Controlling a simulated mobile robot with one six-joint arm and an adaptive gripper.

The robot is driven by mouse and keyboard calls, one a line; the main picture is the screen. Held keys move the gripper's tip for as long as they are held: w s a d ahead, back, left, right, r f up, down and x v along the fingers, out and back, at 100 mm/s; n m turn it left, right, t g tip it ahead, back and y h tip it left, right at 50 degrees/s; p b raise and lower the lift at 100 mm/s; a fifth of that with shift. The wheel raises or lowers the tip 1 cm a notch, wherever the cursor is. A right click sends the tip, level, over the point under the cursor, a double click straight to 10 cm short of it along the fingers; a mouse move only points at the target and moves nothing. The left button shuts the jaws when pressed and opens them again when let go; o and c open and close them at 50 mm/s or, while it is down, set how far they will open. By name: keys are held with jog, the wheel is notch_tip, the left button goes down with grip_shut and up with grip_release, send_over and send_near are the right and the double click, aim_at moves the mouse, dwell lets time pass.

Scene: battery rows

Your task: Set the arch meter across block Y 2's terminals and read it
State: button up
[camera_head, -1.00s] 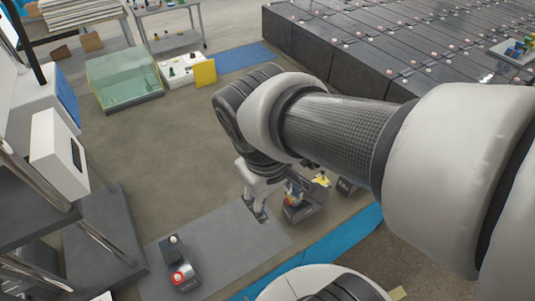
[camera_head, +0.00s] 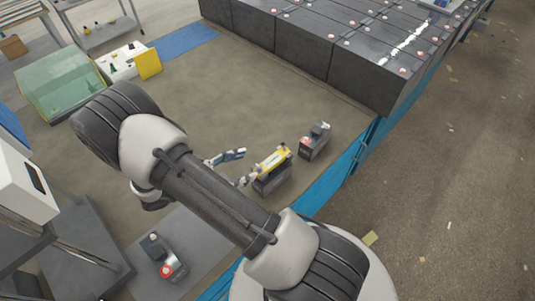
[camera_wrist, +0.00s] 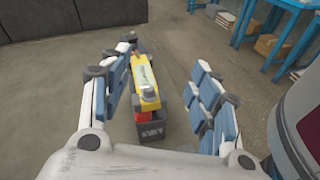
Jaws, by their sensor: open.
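The yellow arch meter (camera_head: 274,158) sits on top of a dark block (camera_head: 272,180) on the floor. In the wrist view, the meter (camera_wrist: 146,78) lies lengthwise over the block (camera_wrist: 151,129), and a red terminal shows at its near end. The far terminal is hidden. No reading and no block label can be made out. My gripper (camera_head: 234,169) is open, beside the meter on its left in the head view. In the wrist view its blue-padded fingers (camera_wrist: 163,62) stand on both sides of the meter, with a gap on the right.
Another dark block (camera_head: 314,141) stands just right of the meter. A block with red and grey caps (camera_head: 165,259) sits on a grey mat (camera_head: 205,250) at the front left. Rows of dark blocks (camera_head: 305,45) fill the back. Open floor (camera_head: 255,105) lies between.

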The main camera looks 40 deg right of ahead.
aim_at(271, 162)
jog(key=f+n+t+h, duration=0.1)
jog(key=f, duration=0.1)
jog(key=f+n+t+h, duration=0.1)
jog(key=f+n, duration=0.1)
jog(key=f, duration=0.1)
jog(key=f+n+t+h, duration=0.1)
jog(key=f+n, duration=0.1)
jog(key=f, duration=0.1)
jog(key=shift+d+f+t+p, duration=0.25)
jog(key=shift+d+t+p, duration=0.15)
jog(key=d, duration=0.6)
jog(key=shift+d+f, duration=0.1)
jog(key=shift+d, duration=0.2)
jog(key=d, duration=0.3)
jog(key=d+b, duration=0.1)
jog(key=shift+w+d+f, duration=0.1)
jog(key=shift+d+f, duration=0.05)
jog(key=shift+f, duration=0.15)
jog(key=shift+d, duration=0.5)
jog(key=shift+c, duration=0.4)
grip_shut()
jog(key=shift+r, duration=0.15)
